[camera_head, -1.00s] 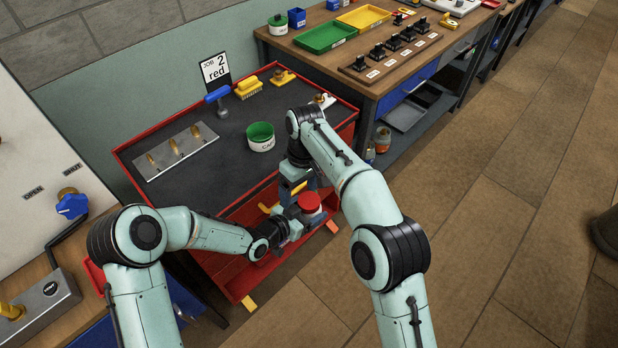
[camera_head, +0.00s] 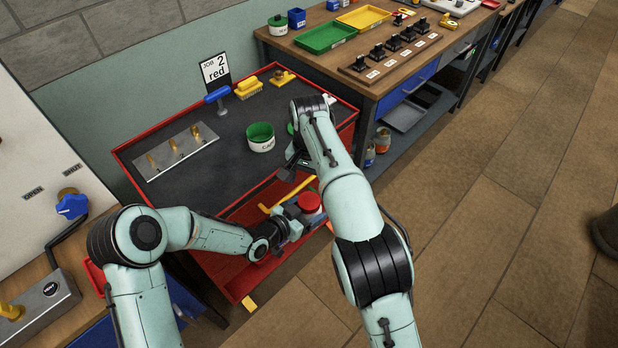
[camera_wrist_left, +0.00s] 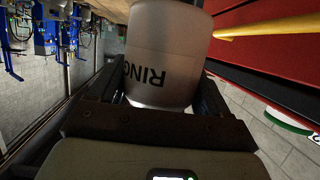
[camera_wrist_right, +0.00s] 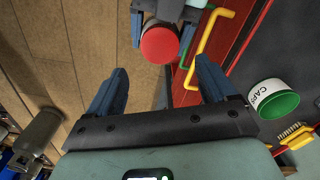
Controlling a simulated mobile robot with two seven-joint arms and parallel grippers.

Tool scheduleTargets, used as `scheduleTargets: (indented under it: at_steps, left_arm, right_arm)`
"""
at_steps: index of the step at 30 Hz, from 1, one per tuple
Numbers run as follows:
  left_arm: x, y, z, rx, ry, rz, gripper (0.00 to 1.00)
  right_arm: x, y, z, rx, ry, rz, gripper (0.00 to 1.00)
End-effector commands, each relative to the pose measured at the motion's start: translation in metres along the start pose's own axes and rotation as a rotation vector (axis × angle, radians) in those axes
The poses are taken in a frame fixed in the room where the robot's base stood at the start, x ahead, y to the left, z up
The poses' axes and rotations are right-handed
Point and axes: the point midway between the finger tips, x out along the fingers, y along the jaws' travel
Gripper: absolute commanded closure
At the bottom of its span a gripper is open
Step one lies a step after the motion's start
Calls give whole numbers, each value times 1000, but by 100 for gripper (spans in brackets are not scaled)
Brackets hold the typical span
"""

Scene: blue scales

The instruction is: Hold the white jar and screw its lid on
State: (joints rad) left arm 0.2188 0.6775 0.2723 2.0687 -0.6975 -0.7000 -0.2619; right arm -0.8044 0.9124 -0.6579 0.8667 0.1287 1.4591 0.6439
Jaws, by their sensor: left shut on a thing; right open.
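My left gripper (camera_head: 290,222) is shut on the white jar (camera_wrist_left: 165,50), which shows dark letters reading "RING" in the left wrist view. The red lid (camera_head: 309,202) sits over the jar in the head view, at the trolley's front edge. The right wrist view shows the lid (camera_wrist_right: 160,44) from above, between the left gripper's fingers; it hides most of the jar. I cannot tell how tightly the lid is seated. My right gripper (camera_wrist_right: 162,80) is open and empty, above the lid and apart from it. In the head view my right arm partly hides it.
A red trolley with a dark top (camera_head: 205,180) carries a green-and-white "CAPS" cup (camera_head: 260,138), a plate with brass pegs (camera_head: 176,150), a blue-handled tool (camera_head: 218,98) and a yellow brush (camera_head: 248,88). A yellow handle (camera_wrist_right: 207,42) runs close beside the lid.

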Motion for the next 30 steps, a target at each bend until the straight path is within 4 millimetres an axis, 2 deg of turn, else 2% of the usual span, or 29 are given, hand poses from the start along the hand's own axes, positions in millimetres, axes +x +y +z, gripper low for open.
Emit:
scheduleTargets:
  at_steps: [5,12,18,29,30]
  left_arm:
    - [0,0,-1,1,2,0,100]
    - [0,0,-1,1,2,0,100]
    - [0,0,-1,1,2,0,100]
    - [0,0,-1,1,2,0,100]
    - [0,0,-1,1,2,0,100]
  right_arm:
    - [15,0,1,-1,-4,2,16]
    - [53,0,0,-2,-3,3,16]
    - [74,0,0,-2,-1,1,16]
    - [80,0,0,-2,-1,0,16]
    - [80,0,0,-2,-1,0,19]
